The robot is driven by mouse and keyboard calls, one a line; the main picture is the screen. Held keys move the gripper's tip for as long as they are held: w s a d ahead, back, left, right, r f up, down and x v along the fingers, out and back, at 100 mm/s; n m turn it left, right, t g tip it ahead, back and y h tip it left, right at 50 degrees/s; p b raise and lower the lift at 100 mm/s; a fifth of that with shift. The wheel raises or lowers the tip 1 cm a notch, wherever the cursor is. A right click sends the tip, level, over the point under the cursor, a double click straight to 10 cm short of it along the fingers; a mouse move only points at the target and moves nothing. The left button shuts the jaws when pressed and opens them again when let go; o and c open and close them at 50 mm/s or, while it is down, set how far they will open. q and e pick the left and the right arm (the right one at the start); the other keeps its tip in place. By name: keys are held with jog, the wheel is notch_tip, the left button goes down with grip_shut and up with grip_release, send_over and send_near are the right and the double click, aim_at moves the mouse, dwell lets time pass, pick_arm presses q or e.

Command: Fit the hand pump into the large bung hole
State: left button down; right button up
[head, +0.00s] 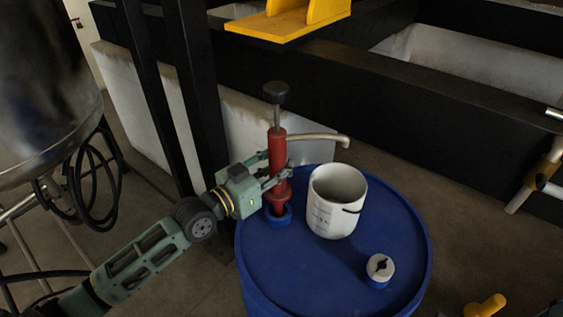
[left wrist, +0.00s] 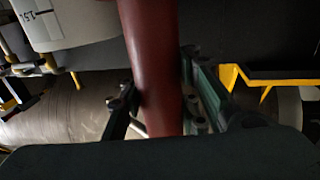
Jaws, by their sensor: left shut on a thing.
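The hand pump (head: 278,165) has a red barrel, a dark knob on top and a pale spout pointing right. It stands nearly upright over the blue drum (head: 330,275). Its lower end meets the blue collar of the large bung hole (head: 279,219) at the lid's left side; how deep it sits is hidden. My left gripper (head: 279,177) is shut on the barrel from the left. In the left wrist view the red barrel (left wrist: 152,60) runs between both fingers (left wrist: 160,105). My right gripper is not in view.
A white bucket (head: 332,212) stands on the lid close right of the pump. A small white-topped bung (head: 380,268) is at the lid's right front. Dark posts (head: 200,90) rise behind my left arm, and a yellow bracket (head: 285,22) hangs above.

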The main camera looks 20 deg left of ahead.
aim_at(282, 184)
pick_arm(q)
jog(key=shift+f+b, duration=2.5)
jog(key=shift+f, duration=0.7)
jog(key=c, duration=1.2)
grip_release()
jog(key=shift+s+f, duration=0.1)
jog(key=shift+f, duration=0.15)
jog(key=v, duration=1.2)
jog(key=shift+r, duration=0.2)
